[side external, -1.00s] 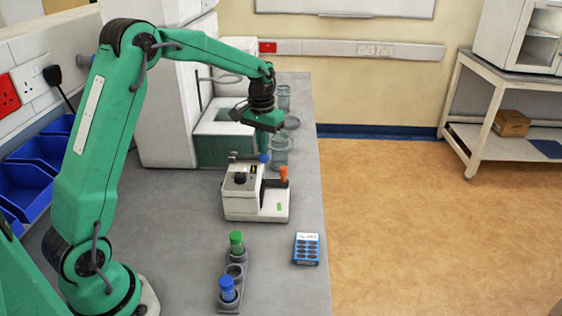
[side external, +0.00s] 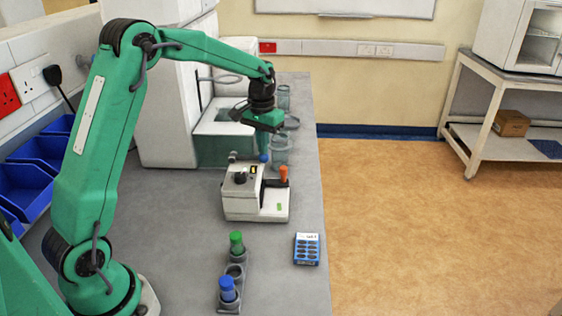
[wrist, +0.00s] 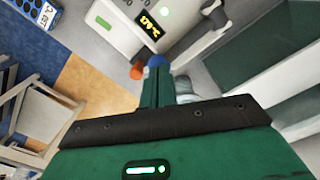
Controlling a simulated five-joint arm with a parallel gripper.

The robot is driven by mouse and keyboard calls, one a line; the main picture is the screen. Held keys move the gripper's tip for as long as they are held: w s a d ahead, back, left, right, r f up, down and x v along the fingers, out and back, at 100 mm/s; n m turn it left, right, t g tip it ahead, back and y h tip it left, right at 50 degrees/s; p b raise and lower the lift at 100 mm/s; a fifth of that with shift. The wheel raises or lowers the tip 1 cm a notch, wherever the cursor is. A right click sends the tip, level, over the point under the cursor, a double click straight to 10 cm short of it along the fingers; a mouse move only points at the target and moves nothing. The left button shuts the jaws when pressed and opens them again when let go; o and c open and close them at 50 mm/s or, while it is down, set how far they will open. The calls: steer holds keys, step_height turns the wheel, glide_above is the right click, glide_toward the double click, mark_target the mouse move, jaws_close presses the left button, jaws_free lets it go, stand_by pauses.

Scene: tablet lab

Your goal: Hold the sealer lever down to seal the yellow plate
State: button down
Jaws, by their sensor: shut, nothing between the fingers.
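The sealer (side external: 250,195) is a cream box on the grey bench with a black dial and a small amber display. In the wrist view its display (wrist: 149,24) is lit, with a green light beside it. My gripper (side external: 264,151) is shut and points down behind the sealer. A blue knob (wrist: 157,61) is at its fingertips in the wrist view; I cannot tell whether they touch or whether it is the lever's end. An orange upright piece (side external: 283,173) stands at the sealer's right end. I cannot make out a yellow plate.
A rack (side external: 236,268) with a green-capped and a blue-capped tube stands in front. Glass jars (side external: 281,150) stand behind the sealer, close to my gripper. A white cabinet (side external: 165,120) is at back left.

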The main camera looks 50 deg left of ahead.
steer(key=shift+s, duration=0.1)
steer(key=shift+r, duration=0.85)
steer(key=shift+a+r, duration=0.1)
steer(key=shift+r, duration=0.6)
steer(key=shift+r, duration=0.4)
step_height(320, 180, up, 5)
steer(key=shift+f, duration=0.1)
stand_by(0.9)
